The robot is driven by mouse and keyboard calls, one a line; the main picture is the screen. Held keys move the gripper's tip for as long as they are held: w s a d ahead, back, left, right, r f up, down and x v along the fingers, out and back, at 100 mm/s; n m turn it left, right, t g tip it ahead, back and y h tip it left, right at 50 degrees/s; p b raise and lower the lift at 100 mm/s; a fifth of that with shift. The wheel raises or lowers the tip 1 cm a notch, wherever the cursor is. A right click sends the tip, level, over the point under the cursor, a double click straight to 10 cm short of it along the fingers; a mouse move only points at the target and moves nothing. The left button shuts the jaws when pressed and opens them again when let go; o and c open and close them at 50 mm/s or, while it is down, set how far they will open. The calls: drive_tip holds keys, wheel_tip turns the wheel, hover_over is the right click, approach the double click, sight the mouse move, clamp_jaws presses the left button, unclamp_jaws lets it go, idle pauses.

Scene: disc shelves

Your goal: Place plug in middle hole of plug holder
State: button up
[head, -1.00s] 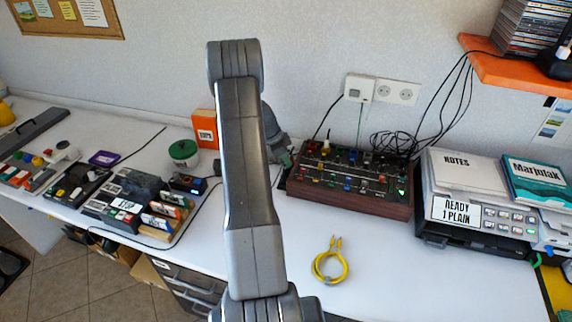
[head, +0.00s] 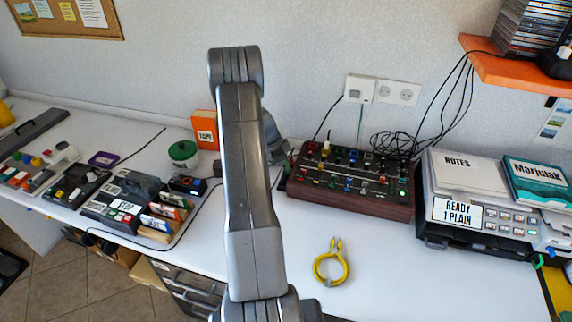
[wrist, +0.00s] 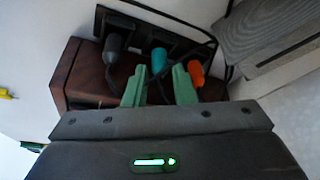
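In the wrist view, the plug holder (wrist: 138,38) is a black strip at the top, standing at the end of a brown wooden casing. A teal plug (wrist: 158,61) sits at its middle position, apparently in the hole; how deep it sits I cannot tell. My gripper (wrist: 160,72) has two green fingers, one on either side of the teal plug's cable end, with gaps visible between them and the plug. It looks open. In the head view my arm hides most of the gripper, and the plug and holder cannot be made out.
A dark plug (wrist: 115,44) is left of the teal one and an orange plug (wrist: 195,69) is right. Thin black cables run close by. The brown mixer (head: 350,205) stands against the wall, left of a printer (head: 480,225). A yellow cable coil (head: 330,267) lies in front.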

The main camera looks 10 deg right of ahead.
drive_tip(key=p+v, duration=0.2)
drive_tip(key=v, duration=1)
drive_tip(key=shift+r, duration=0.2)
